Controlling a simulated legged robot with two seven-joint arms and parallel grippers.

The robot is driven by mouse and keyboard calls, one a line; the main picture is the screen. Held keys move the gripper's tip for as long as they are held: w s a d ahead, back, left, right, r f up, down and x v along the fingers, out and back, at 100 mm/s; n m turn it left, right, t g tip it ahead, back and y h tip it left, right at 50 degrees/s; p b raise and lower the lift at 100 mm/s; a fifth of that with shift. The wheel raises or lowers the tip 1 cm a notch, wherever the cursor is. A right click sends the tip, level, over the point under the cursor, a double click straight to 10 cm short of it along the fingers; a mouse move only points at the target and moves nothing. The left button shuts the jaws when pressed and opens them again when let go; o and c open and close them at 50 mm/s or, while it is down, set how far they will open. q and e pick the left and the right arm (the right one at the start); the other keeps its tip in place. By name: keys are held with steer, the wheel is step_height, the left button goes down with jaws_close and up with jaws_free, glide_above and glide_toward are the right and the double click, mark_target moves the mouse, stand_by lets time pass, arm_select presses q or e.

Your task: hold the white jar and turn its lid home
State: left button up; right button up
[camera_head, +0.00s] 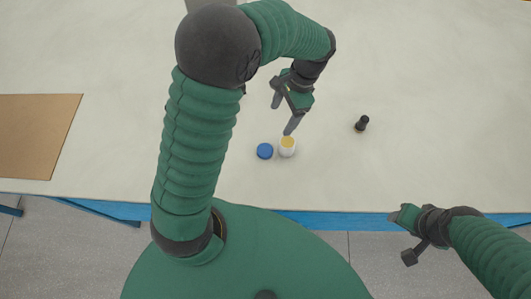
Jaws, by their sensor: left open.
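A small white jar (287,152) stands upright near the table's front edge, with a yellow top surface showing. A round blue lid (265,151) lies on the table just left of the jar, apart from it. My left gripper (283,115) is open above the table, its fingers pointing down. One fingertip appears close to the jar's top; I cannot tell whether it touches. Nothing shows between the fingers. My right gripper (404,235) is at the lower right, in front of the table edge and away from the jar; its jaw state is unclear.
A small black object (362,124) is on the table to the right of the jar. A brown board (32,135) lies at the left. The pale table top (440,80) is otherwise mostly clear, with a blue front edge (345,221).

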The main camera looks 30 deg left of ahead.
arm_select(q)
glide_above(265, 149)
steer(key=w+d, duration=0.1)
steer(key=w, duration=0.1)
step_height(265, 149, down, 11)
steer(key=shift+r, duration=0.2)
steer(key=x, duration=0.4)
steer(key=shift+s+f, duration=0.15)
steer(key=shift+s, duration=0.25)
steer(key=shift+a+f, duration=0.1)
steer(key=shift+f, duration=0.35)
steer(key=c, duration=1.4)
